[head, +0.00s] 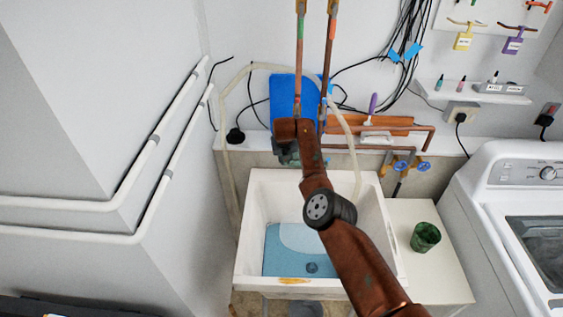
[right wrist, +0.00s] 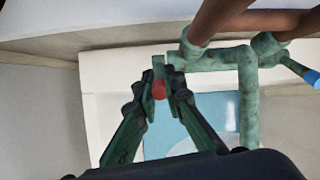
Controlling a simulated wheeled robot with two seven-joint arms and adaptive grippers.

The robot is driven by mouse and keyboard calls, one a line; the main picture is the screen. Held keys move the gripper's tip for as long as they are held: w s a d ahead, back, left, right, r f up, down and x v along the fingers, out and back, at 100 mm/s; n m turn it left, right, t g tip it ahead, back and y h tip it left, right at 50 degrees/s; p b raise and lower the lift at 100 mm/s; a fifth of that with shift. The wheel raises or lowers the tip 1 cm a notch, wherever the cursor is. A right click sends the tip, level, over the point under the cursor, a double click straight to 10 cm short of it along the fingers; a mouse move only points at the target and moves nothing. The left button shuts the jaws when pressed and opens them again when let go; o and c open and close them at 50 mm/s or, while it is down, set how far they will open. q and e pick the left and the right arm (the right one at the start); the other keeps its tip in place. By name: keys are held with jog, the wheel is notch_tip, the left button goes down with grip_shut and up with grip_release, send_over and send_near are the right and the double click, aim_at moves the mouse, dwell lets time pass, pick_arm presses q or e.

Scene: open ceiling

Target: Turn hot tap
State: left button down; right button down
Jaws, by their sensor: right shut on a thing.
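The red handle of the hot tap (right wrist: 159,90) shows between the fingers of my right gripper (right wrist: 163,78) in the right wrist view. The fingers are shut on it. The green, worn tap pipework (right wrist: 215,60) runs to the right of it, and a blue handle (right wrist: 312,77) shows at the right edge. In the head view my right gripper (head: 287,155) is at the back edge of the white sink (head: 252,215). My arm and gripper hide the tap there. My left gripper is not in view.
Blue-handled valves (head: 412,166) are on the wall right of the sink. A green cup (head: 425,237) stands on the side counter, beside a washing machine (head: 520,210). A blue board (head: 285,95) and a pale hose (head: 350,135) are behind my arm.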

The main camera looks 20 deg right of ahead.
jog(key=c, duration=2.5)
grip_release()
jog(key=shift+a+f, duration=0.1)
jog(key=o, duration=0.5)
jog(key=shift+s+r, duration=0.1)
jog(key=shift+r, duration=0.3)
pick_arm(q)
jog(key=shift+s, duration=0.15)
pick_arm(e)
jog(key=v, duration=1.1)
jog(key=shift+r, duration=0.1)
jog(key=shift+r, duration=0.1)
